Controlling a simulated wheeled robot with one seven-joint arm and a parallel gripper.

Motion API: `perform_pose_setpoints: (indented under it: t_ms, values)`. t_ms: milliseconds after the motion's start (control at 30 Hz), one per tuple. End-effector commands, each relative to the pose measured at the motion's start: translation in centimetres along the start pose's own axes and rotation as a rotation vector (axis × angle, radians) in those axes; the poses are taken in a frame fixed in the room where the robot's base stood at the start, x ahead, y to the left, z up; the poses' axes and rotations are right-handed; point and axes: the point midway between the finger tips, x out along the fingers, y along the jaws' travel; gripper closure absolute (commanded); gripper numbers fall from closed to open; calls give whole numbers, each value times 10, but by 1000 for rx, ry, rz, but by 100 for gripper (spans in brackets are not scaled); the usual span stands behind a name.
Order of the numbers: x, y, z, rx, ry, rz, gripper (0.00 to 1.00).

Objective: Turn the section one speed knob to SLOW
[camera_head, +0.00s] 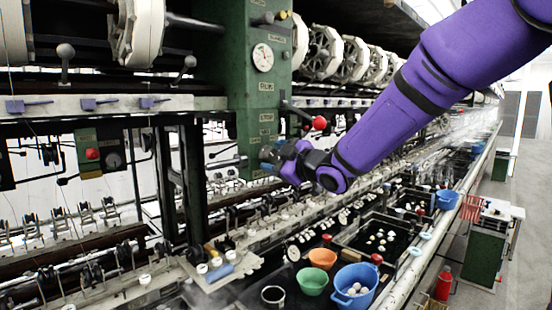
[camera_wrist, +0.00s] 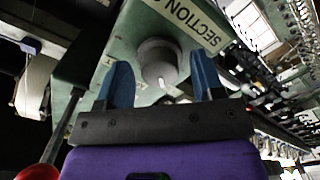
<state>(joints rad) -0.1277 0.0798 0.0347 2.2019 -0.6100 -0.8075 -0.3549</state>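The section one speed knob (camera_wrist: 157,58) is a grey round knob with a white pointer mark, on a green panel under a label reading "SECTION" (camera_wrist: 182,14). In the wrist view the pointer is toward the bottom of the picture; the speed markings are not readable. My gripper (camera_wrist: 160,80) is open, with one blue finger on each side of the knob. I cannot tell whether the fingers touch it. In the head view my gripper (camera_head: 268,156) is at the lower part of the green column (camera_head: 245,95), and the knob cannot be made out there.
A red ball-ended lever (camera_head: 319,123) sticks out from the column close to my arm; its red ball (camera_wrist: 38,172) also shows in the wrist view. A gauge (camera_head: 263,57) is higher up. Below are basins, a green bowl (camera_head: 312,281) and a blue bucket (camera_head: 355,284).

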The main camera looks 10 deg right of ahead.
Motion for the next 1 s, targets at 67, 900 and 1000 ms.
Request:
perform_pose_setpoints:
  t_ms: [67,900,1000]
  values:
    - [0,0,0,0,0,0,35]
    - [-93,1,0,0,0,2,35]
    - [-102,1,0,0,0,2,35]
